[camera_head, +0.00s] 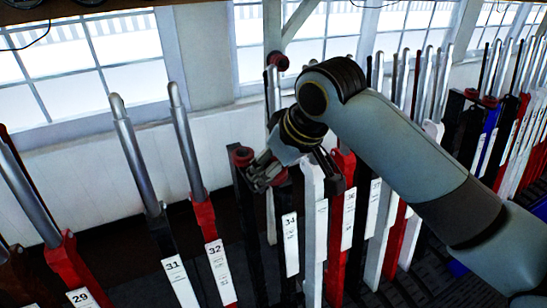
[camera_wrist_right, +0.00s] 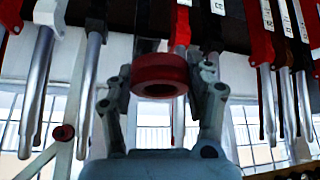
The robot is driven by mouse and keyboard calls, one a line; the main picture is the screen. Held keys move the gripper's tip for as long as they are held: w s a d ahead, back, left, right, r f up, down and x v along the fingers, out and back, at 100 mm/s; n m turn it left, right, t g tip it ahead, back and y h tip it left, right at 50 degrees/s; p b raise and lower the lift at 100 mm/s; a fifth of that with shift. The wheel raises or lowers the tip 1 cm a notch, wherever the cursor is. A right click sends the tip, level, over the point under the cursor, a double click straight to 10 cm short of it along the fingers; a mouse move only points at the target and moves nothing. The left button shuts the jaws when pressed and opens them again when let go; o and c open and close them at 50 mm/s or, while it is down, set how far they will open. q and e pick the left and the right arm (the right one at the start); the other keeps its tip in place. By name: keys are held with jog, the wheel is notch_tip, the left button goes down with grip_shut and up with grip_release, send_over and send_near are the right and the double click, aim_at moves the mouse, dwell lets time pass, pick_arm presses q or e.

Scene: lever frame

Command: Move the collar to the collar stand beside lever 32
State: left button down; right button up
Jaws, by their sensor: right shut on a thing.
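The collar (camera_wrist_right: 160,72) is a red ring between the two fingers of my right gripper (camera_wrist_right: 160,95) in the right wrist view, which is shut on it. In the head view my right gripper (camera_head: 262,180) is at the dark posts right of lever 32 (camera_head: 204,218), a silver-handled lever with a red body and white label. A red ring (camera_head: 243,155) shows on top of a dark post just left of the fingers. I cannot tell whether this is the collar or part of a stand. The fingers hide much of what is there. My left gripper is not in view.
Lever 31 (camera_head: 160,232) and lever 29 (camera_head: 70,265) stand on the left. A dense row of levers (camera_head: 350,205) stands close right of my gripper, partly behind my right arm. A red round piece (camera_head: 278,61) is on a post by the windows.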

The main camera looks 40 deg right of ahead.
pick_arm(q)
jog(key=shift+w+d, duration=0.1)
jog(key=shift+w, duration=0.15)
pick_arm(e)
jog(key=shift+w+d+f, duration=0.15)
jog(key=shift+w+d, duration=0.2)
jog(key=shift+w, duration=1.2)
jog(key=shift+w+d+f, duration=0.2)
jog(key=shift+w+d, duration=0.15)
jog(key=shift+w, duration=1.15)
jog(key=shift+w+d+f, duration=0.15)
jog(key=shift+w+d, duration=0.2)
jog(key=shift+w, duration=1.2)
jog(key=shift+s, duration=0.1)
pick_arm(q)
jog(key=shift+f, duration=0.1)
pick_arm(e)
jog(key=shift+f, duration=0.1)
